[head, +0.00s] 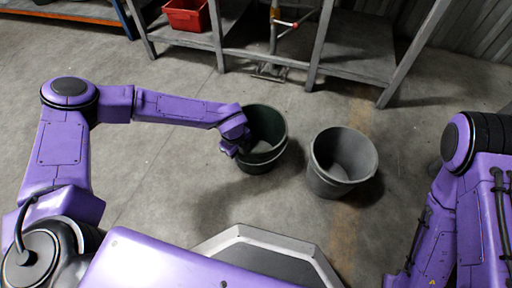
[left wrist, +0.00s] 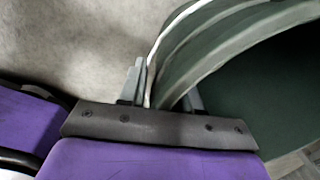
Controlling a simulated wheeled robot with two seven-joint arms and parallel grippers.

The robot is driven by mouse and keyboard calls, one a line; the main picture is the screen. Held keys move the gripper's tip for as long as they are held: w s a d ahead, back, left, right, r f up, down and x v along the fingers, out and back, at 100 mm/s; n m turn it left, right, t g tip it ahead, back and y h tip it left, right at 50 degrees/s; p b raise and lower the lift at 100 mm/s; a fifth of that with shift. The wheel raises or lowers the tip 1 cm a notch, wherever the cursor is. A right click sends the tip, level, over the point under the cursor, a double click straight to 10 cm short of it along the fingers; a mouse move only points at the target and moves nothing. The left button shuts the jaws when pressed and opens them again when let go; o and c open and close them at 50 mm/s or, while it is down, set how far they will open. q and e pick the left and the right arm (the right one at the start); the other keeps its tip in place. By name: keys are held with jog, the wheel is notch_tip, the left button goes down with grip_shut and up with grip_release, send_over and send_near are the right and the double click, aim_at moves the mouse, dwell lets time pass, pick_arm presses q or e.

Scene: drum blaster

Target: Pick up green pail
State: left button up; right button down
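The dark green pail (head: 274,130) stands in the middle of the head view on the concrete floor, open side up. My left gripper (head: 236,146) is at the pail's left side. In the left wrist view the green pail (left wrist: 215,45) fills the upper right. The fingers of my left gripper (left wrist: 163,92) sit close together on either side of the pail's wall near the rim, one outside and one by the inner side. They appear closed on it. My right arm is at the right edge of the head view; its gripper does not show.
A grey bucket (head: 343,160) stands just right of the green pail with a small gap. A metal shelf (head: 345,48) runs along the back, with a red bin (head: 187,14) on it. The floor left of the pail is clear.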

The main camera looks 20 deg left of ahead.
pick_arm(q)
grip_shut()
dwell(1.4)
